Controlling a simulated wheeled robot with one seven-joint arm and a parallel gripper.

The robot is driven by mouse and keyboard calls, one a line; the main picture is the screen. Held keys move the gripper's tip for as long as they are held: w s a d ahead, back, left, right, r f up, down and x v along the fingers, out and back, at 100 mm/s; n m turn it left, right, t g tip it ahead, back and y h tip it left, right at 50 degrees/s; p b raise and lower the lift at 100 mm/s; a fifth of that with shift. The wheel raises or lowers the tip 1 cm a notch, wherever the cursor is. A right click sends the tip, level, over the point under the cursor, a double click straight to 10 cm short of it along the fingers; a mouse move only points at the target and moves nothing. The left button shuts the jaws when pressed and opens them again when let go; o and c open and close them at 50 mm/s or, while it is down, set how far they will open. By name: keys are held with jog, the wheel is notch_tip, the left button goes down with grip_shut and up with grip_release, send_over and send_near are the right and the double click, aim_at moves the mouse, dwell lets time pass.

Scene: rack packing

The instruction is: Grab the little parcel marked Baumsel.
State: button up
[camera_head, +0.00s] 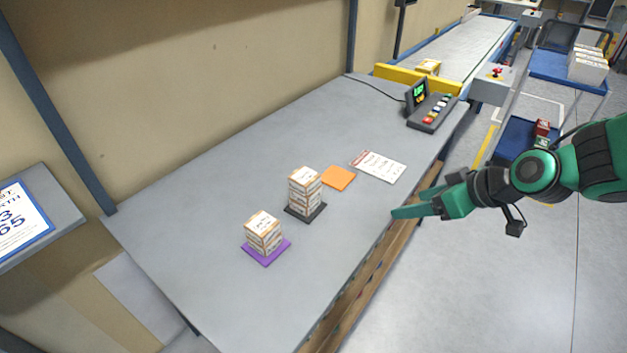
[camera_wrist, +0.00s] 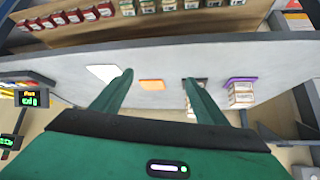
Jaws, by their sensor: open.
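Two stacks of small white-and-brown parcels stand on the grey table (camera_head: 190,200). One parcel stack (camera_head: 264,231) is on a purple mat (camera_head: 266,254); the other, taller parcel stack (camera_head: 304,190) is on a black mat (camera_head: 306,213). Their labels are too small to read, so I cannot tell which parcel is marked Baumsel. My green gripper (camera_head: 397,212) is at the table's front edge, to the right of both stacks, open and empty. In the wrist view its two fingers (camera_wrist: 158,84) are spread; the stack on purple (camera_wrist: 240,97) shows right of them, and the right finger partly hides the other stack.
An empty orange mat (camera_head: 338,178) and a printed sheet (camera_head: 378,166) lie right of the stacks. A button console (camera_head: 430,112) with a small display stands at the table's far right end, before a yellow barrier (camera_head: 400,76) and a conveyor. The table's left part is clear.

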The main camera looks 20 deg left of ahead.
aim_at(312, 179)
jog(key=a+n+y, duration=0.1)
jog(key=a+y, duration=0.1)
jog(key=a, duration=0.5)
jog(key=a+n+y, duration=0.1)
jog(key=a+y, duration=0.1)
jog(key=a, duration=0.4)
jog(key=a+r+n+y, duration=0.1)
jog(key=a, duration=0.6)
jog(key=shift+w+a+r+t+y, duration=0.1)
jog(key=shift+w+a+t+y, duration=0.2)
jog(key=shift+a+y, duration=0.1)
jog(key=shift+x, duration=3.15)
jog(key=c, duration=1.2)
